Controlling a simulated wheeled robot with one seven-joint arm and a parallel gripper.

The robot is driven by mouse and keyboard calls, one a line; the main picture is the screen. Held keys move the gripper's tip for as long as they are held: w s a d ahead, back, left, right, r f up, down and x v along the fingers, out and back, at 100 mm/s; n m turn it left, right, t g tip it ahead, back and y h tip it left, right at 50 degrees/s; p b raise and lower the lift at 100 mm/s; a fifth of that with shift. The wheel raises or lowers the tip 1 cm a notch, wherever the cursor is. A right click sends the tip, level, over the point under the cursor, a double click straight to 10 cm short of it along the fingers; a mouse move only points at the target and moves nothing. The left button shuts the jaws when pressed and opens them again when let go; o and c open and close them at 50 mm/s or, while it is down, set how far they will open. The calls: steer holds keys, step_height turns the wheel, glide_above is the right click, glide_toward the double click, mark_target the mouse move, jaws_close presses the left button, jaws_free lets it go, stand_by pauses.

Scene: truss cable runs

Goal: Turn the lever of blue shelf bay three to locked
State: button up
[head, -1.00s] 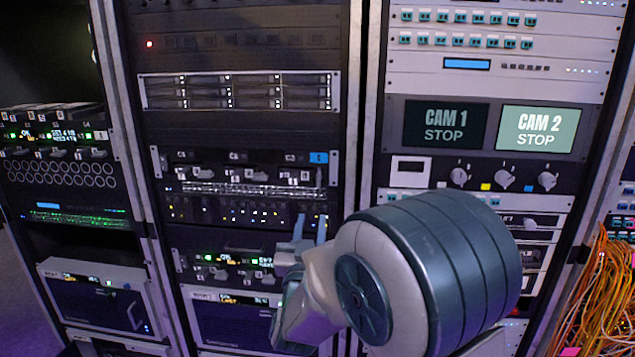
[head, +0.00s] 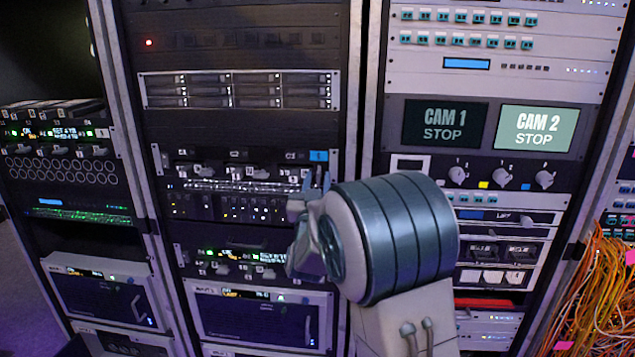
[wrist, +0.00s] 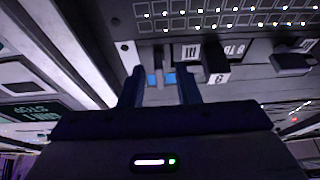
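The blue shelf (head: 240,189) is the dark unit in the middle rack with a blue tag (head: 318,156) at its top right. Two of its levers show, one at left (head: 205,171) and one near the middle (head: 256,174). My gripper (head: 322,184) is at the shelf's right end and covers part of it. In the wrist view my gripper (wrist: 161,84) has its fingers apart, with blue patches (wrist: 169,79) seen between them. A dark lever with a pale end (wrist: 215,68) stands right of the fingers, beside a label (wrist: 188,52). I cannot tell whether the fingers touch anything.
A similar unit (head: 235,262) with small levers lies just below. Orange cables (head: 600,280) hang at far right. The space before the left rack (head: 65,205) is clear.

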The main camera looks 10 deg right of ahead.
jaws_close()
steer(key=shift+f+n+b, duration=0.1)
steer(key=shift+n+b, duration=0.3)
steer(key=n+y+b, duration=0.2)
steer(key=n+b, duration=0.1)
steer(key=shift+d+f+n+t, duration=0.1)
steer(key=shift+n+t, duration=0.2)
steer(key=shift+n, duration=0.1)
steer(key=n+y+b, duration=0.1)
steer(key=n, duration=0.2)
steer(key=n+y+b, duration=0.2)
steer(key=n, duration=0.1)
steer(key=shift+s, duration=0.1)
steer(key=n+g+y+b, duration=0.1)
steer(key=n, duration=0.2)
steer(key=n+g+y+b, duration=0.1)
steer(key=n+y+b, duration=0.1)
steer(key=n, duration=0.2)
steer(key=shift+r, duration=0.2)
steer(key=n+g+b, duration=0.1)
steer(key=n+g, duration=0.1)
steer(key=n, duration=0.2)
steer(key=shift+r+n+b, duration=0.15)
steer(key=shift+n+b, duration=0.25)
steer(key=shift+y, duration=0.3)
